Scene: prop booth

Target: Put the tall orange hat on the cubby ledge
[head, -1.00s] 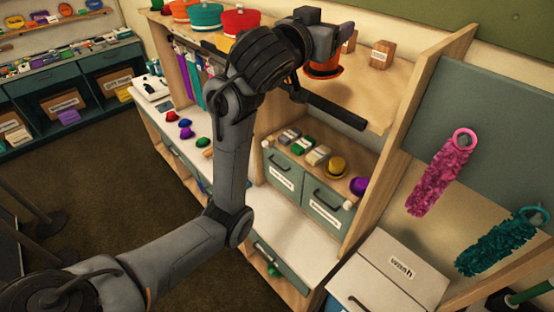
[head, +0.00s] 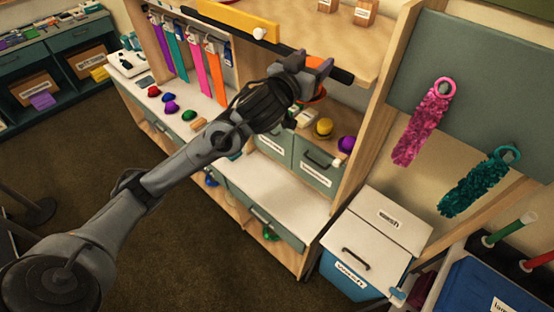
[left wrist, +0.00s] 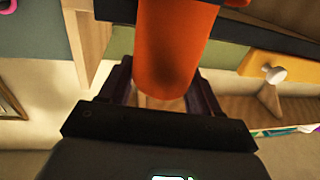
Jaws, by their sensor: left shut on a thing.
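The tall orange hat (head: 315,61) is in my left gripper (head: 313,73), which is shut on it. In the head view the fingers and wrist cover much of the hat. The hat fills the upper middle of the left wrist view (left wrist: 176,48), between the fingers (left wrist: 160,92). The hat is in front of the cubby, below the upper shelf (head: 310,32). The wooden ledge (head: 330,150) above the labelled drawers looks to be the cubby ledge. A yellow hat (head: 323,127) and a purple thing (head: 346,144) stand on it. My right gripper is not in view.
A dark rail (head: 268,42) runs along the upper shelf's front, near my gripper. Coloured ribbons (head: 196,55) hang left. A wooden upright (head: 375,110) bounds the cubby on the right. The white counter (head: 280,190) below is mostly bare.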

